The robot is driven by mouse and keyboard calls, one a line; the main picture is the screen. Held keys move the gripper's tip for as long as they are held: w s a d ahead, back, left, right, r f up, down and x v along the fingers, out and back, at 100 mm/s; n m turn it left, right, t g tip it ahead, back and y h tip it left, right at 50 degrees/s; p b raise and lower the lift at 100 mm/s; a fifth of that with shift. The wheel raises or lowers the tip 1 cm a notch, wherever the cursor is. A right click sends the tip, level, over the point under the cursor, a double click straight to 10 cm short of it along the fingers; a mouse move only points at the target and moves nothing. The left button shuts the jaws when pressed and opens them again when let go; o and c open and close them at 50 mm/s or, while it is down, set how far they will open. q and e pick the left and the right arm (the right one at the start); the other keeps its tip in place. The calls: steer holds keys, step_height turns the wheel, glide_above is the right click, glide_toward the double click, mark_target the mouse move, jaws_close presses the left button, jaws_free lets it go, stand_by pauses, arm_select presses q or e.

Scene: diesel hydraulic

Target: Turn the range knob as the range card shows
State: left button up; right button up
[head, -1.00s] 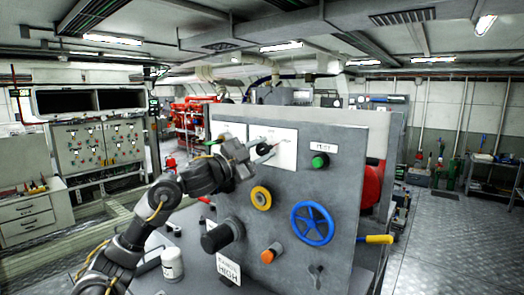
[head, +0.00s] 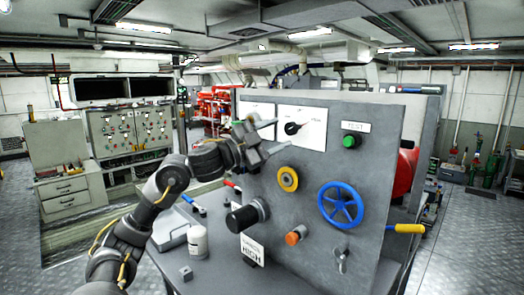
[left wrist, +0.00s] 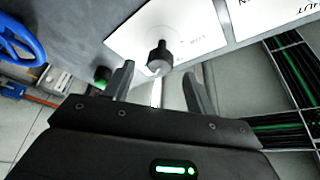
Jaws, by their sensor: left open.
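The range knob (head: 292,128) is black and sits on a white plate (head: 313,134) high on the grey panel. Its pointer points to the right in the head view. The knob also shows in the left wrist view (left wrist: 159,56), ahead of the jaws and apart from them. The range card (head: 252,249) stands upright at the panel's foot and reads HIGH. My left gripper (head: 273,135) is open and empty, just left of the knob. Its two fingers also show spread in the left wrist view (left wrist: 160,88). The plate's small print is not clearly readable.
The panel also bears a green button (head: 350,141), a yellow ring knob (head: 288,179), a blue handwheel (head: 340,205), an orange knob (head: 295,235) and a large black knob (head: 246,216). A white canister (head: 197,241) stands on the bench. A yellow handle (head: 405,229) sticks out at right.

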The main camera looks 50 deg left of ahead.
arm_select(q)
steer(key=b+v, duration=0.3)
steer(key=v, duration=0.3)
arm_select(e)
step_height(320, 180, down, 4)
steer(key=shift+f, duration=0.1)
